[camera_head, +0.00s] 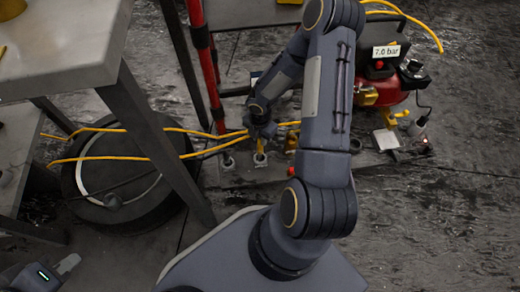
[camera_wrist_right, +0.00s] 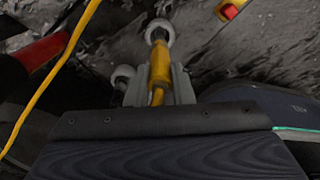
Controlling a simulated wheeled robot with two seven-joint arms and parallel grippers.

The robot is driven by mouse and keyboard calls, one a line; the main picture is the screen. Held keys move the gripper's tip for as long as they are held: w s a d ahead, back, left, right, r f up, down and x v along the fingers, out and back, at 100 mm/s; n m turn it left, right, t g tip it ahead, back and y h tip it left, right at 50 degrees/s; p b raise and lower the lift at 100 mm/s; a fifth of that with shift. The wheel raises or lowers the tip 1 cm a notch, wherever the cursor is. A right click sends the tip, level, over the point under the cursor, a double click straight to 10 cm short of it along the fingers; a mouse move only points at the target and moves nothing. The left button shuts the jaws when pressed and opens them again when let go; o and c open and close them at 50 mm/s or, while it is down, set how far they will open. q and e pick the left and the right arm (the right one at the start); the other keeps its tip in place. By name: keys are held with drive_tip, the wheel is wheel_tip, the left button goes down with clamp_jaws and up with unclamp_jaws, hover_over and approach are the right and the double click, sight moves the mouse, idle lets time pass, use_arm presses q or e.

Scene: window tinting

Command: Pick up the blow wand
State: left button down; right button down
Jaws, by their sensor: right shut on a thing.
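The blow wand (camera_wrist_right: 160,65) is a yellow rod with a pale round piece at its far end. My right gripper (camera_wrist_right: 158,88) is shut around it in the wrist view, a finger on either side. In the head view the yellow wand (camera_head: 260,147) points down below my right gripper (camera_head: 262,132), its lower end at a small white fitting. I cannot tell if it touches that fitting. My left gripper (camera_head: 66,265) is at the lower left corner, away from the wand; its opening is unclear.
A red compressor (camera_head: 385,90) with a "7.0 bar" label stands at upper right. A red pole (camera_head: 208,70) rises near my right gripper. The right-hand floor is clear.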

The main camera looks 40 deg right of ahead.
drive_tip(key=shift+r, duration=0.1)
drive_tip(key=shift+r+p, duration=0.25)
drive_tip(key=shift+p, duration=0.05)
wheel_tip(320, 180, up, 3)
drive_tip(key=shift+s+r+p, duration=0.1)
drive_tip(key=shift+r+p, duration=0.1)
drive_tip(key=shift+p, duration=1.05)
drive_tip(key=s+d+r+p, duration=0.2)
drive_tip(key=s+r, duration=0.2)
drive_tip(key=s, duration=0.2)
drive_tip(key=s+d+r+p, duration=0.1)
drive_tip(key=s+r+p, duration=0.2)
drive_tip(key=s+r, duration=0.2)
drive_tip(key=shift+s+d, duration=0.4)
drive_tip(key=shift+s, duration=0.75)
